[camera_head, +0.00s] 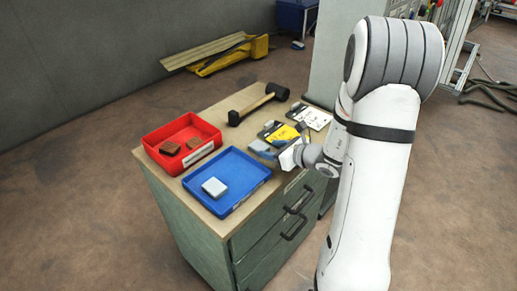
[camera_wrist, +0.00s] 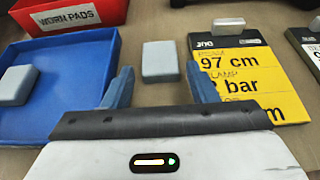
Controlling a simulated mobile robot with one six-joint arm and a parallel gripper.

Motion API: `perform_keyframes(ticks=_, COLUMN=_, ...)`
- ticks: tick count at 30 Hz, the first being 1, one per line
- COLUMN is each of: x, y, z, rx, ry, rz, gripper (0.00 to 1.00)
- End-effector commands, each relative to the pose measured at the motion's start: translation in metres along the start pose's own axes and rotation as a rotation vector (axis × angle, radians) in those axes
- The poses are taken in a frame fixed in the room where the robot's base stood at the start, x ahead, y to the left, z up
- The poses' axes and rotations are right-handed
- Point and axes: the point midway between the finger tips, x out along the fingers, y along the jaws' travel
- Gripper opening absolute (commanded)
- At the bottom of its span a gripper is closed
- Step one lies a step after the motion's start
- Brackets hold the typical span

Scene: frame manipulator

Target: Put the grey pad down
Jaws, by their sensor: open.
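A grey pad (camera_wrist: 160,61) lies flat on the tabletop in the wrist view, between the blue tray and a yellow card. My gripper (camera_wrist: 159,86) is open. Its two blue fingers are apart, one toward each side of the pad, with the pad just beyond the fingertips; I see no finger touching it. Another light grey pad (camera_head: 214,187) lies in the blue tray (camera_head: 241,203); it also shows at the left of the wrist view (camera_wrist: 16,85). In the head view my gripper is over the cabinet's right side, and the wrist partly hides that area.
A red tray (camera_head: 150,142) labelled "WORN PADS" holds two brown pads (camera_head: 170,147). A black mallet (camera_head: 258,104) lies at the back. A yellow card (camera_wrist: 268,75) with a small grey block (camera_wrist: 228,24) is right of the pad. Another card (camera_head: 312,117) lies farther back.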

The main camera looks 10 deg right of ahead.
Motion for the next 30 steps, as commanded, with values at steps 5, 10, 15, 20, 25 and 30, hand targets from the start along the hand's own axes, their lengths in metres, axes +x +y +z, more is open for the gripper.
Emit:
perform_keyframes(ticks=5, x=0.029, y=0.002, z=0.002, rx=0.000, ry=0.002, rz=0.004, gripper=0.53)
perform_keyframes(ticks=10, x=0.042, y=0.001, z=0.002, rx=-0.001, ry=0.001, rz=0.002, gripper=0.53)
perform_keyframes(ticks=15, x=0.042, y=0.001, z=0.002, rx=-0.001, ry=0.000, rz=0.000, gripper=0.53)
perform_keyframes(ticks=20, x=0.042, y=0.001, z=0.002, rx=-0.001, ry=0.000, rz=0.000, gripper=0.43)
perform_keyframes(ticks=25, x=0.041, y=0.001, z=0.002, rx=-0.001, ry=0.001, rz=-0.001, gripper=0.29)
perform_keyframes(ticks=30, x=0.041, y=0.000, z=0.002, rx=-0.001, ry=0.000, rz=-0.001, gripper=0.15)
